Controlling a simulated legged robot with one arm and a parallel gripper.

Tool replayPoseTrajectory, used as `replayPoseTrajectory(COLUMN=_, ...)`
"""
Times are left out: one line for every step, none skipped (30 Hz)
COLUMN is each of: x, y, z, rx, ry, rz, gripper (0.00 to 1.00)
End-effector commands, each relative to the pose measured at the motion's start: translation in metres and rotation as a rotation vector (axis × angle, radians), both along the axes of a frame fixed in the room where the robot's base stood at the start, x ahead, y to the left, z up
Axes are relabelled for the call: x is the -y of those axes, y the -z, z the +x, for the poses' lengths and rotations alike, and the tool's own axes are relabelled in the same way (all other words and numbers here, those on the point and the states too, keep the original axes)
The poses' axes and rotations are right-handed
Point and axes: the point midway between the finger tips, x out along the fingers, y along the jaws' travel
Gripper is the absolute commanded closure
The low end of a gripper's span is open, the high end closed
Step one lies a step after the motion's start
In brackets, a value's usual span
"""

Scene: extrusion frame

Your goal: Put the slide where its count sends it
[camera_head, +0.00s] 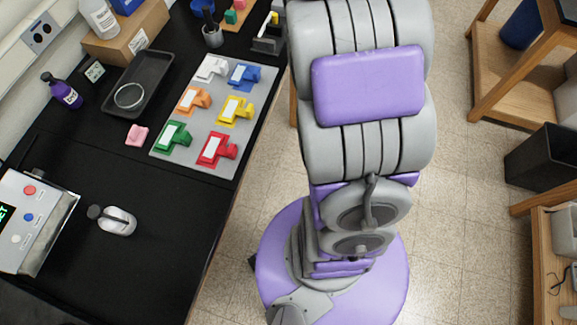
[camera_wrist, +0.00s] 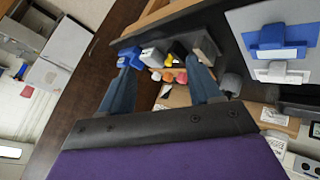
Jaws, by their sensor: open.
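I cannot make out a slide in either view. In the head view a grey board (camera_head: 190,147) on the black bench carries colored holders with white labels: white (camera_head: 211,68), blue (camera_head: 243,76), orange (camera_head: 193,99), yellow (camera_head: 236,110), green (camera_head: 173,136) and red (camera_head: 218,149). A device with colored buttons and a partly cut-off green display (camera_head: 35,215) stands at the lower left. My gripper (camera_wrist: 163,70) is open in the wrist view, with nothing visible gripped. The blue holder (camera_wrist: 282,40) and white holder (camera_wrist: 278,72) lie right of it there. My gripper is out of the head view.
A black tray (camera_head: 157,70) holds a round clear dish (camera_head: 129,96). A pink block (camera_head: 137,135), a purple bottle (camera_head: 62,92) and a grey mouse-like object (camera_head: 117,221) stand on the bench. Cardboard boxes are behind. The near bench is mostly clear; a black bin (camera_head: 545,160) is at right.

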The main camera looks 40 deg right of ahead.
Motion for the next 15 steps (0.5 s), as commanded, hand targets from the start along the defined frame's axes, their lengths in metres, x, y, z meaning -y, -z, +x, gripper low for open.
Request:
replayPoseTrajectory(x=-0.016, y=-0.011, z=-0.013, rx=-0.026, ry=0.039, rz=0.007, gripper=0.37)
replayPoseTrajectory(x=-0.023, y=-0.016, z=-0.024, rx=-0.048, ry=0.069, rz=0.015, gripper=0.37)
replayPoseTrajectory(x=-0.035, y=-0.021, z=-0.038, rx=-0.076, ry=0.105, rz=0.029, gripper=0.37)
replayPoseTrajectory(x=-0.044, y=-0.023, z=-0.049, rx=-0.099, ry=0.129, rz=0.043, gripper=0.37)
replayPoseTrajectory(x=-0.054, y=-0.026, z=-0.061, rx=-0.122, ry=0.152, rz=0.057, gripper=0.37)
replayPoseTrajectory(x=-0.069, y=-0.028, z=-0.077, rx=-0.157, ry=0.18, rz=0.081, gripper=0.37)
replayPoseTrajectory(x=-0.08, y=-0.029, z=-0.09, rx=-0.183, ry=0.198, rz=0.101, gripper=0.37)
replayPoseTrajectory(x=-0.092, y=-0.031, z=-0.103, rx=-0.21, ry=0.216, rz=0.122, gripper=0.37)
replayPoseTrajectory(x=-0.109, y=-0.03, z=-0.122, rx=-0.253, ry=0.236, rz=0.152, gripper=0.37)
replayPoseTrajectory(x=-0.122, y=-0.031, z=-0.136, rx=-0.282, ry=0.248, rz=0.175, gripper=0.37)
replayPoseTrajectory(x=-0.136, y=-0.032, z=-0.15, rx=-0.312, ry=0.257, rz=0.199, gripper=0.37)
replayPoseTrajectory(x=-0.154, y=-0.031, z=-0.17, rx=-0.36, ry=0.268, rz=0.232, gripper=0.37)
replayPoseTrajectory(x=-0.168, y=-0.032, z=-0.185, rx=-0.393, ry=0.272, rz=0.257, gripper=0.37)
replayPoseTrajectory(x=-0.181, y=-0.032, z=-0.2, rx=-0.426, ry=0.272, rz=0.282, gripper=0.37)
replayPoseTrajectory(x=-0.199, y=-0.032, z=-0.22, rx=-0.477, ry=0.273, rz=0.315, gripper=0.37)
